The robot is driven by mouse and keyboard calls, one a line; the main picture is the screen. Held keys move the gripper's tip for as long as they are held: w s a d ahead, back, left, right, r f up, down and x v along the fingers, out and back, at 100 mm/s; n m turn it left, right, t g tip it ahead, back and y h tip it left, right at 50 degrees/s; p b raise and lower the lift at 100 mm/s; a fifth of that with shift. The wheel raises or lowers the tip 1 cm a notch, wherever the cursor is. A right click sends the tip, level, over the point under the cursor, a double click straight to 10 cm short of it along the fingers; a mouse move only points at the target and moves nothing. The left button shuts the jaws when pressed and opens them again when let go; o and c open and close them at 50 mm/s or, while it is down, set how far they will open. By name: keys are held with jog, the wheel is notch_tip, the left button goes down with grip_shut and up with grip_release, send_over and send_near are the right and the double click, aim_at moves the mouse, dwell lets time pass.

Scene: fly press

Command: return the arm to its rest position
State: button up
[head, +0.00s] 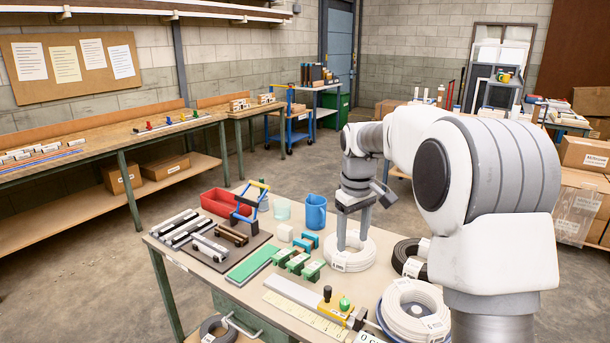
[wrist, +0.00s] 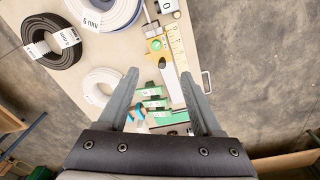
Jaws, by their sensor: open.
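My gripper (head: 353,243) points down above the work table (head: 210,262), in front of my extended arm. Its two grey fingers are spread, with nothing held between them. In the wrist view my gripper (wrist: 160,74) also shows open, with the tabletop and green blocks (wrist: 153,103) below and between the fingers. In the head view the fingers overlap a white cable coil (head: 348,262); in the wrist view that coil (wrist: 91,86) lies to the left of the left finger. The exact height of the fingertips above the table cannot be told.
A long workbench (head: 130,145) stands at the left. Open floor lies behind the table.

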jog(key=s+r+m+t+p, duration=0.1)
jog(key=s+r+m, duration=0.1)
jog(key=s+r, duration=0.5)
jog(key=s+r+m+t, duration=0.1)
jog(key=s+r+t, duration=0.15)
jog(key=s, duration=0.75)
jog(key=s+f+m+t+p, duration=0.1)
jog(key=s+f+m, duration=0.1)
jog(key=s, duration=1.2)
jog(key=shift+s+d+m, duration=0.3)
jog(key=shift+m, duration=0.1)
